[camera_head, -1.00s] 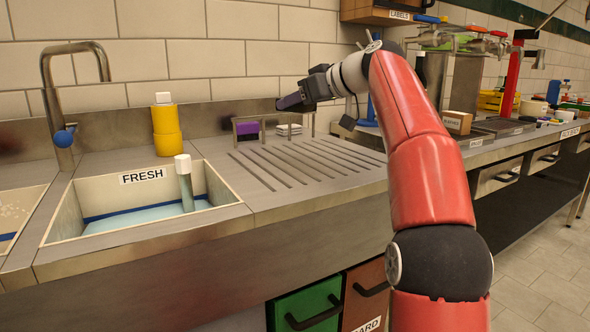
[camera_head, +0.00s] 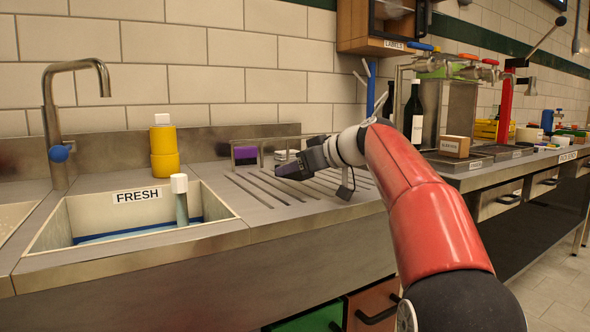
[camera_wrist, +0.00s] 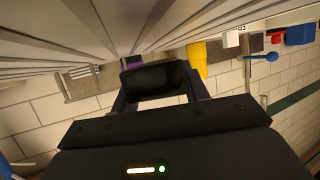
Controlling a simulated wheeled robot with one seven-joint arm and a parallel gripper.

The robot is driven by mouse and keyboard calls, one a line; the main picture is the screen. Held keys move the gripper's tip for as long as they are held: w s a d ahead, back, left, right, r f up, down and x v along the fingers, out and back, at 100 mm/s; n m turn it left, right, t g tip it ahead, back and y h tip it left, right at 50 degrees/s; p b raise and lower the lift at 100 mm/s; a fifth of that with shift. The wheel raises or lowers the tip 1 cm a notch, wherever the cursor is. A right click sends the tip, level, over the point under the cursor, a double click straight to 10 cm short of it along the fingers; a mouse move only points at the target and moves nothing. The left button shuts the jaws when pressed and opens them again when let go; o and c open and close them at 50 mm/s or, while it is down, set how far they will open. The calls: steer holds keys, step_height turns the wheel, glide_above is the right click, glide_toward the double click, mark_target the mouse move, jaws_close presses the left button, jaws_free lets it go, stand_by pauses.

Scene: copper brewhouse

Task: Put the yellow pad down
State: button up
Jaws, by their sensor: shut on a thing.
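My gripper (camera_head: 284,170) is low over the grooved drainboard (camera_head: 262,204), right of the sink. In the wrist view, it is shut on a pad (camera_wrist: 155,80) that shows only a black face between the fingers. No yellow shows on this held pad, so I take it for the yellow pad without seeing its colour. In the head view, the pad is hardly distinguishable from the dark fingers. I cannot tell whether it touches the drainboard.
A purple pad (camera_head: 245,153) sits in a wire holder behind the drainboard. Left are the sink marked FRESH (camera_head: 60,237), a yellow bottle (camera_head: 164,150) and a tap (camera_head: 75,68). A dark bottle (camera_head: 413,115) stands right. The drainboard's front left is clear.

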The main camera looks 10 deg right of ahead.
steer(key=shift+f+b, duration=0.6)
steer(key=shift+f, duration=0.3)
steer(key=o, duration=1.1)
steer(key=shift+f, duration=0.15)
steer(key=shift+c, duration=0.2)
steer(key=shift+r+p, duration=0.4)
steer(key=shift+r, duration=0.1)
steer(key=v, duration=0.8)
steer(key=r+v, duration=0.1)
steer(key=v, duration=0.3)
steer(key=shift+r+p, duration=0.1)
steer(key=shift+p, duration=0.2)
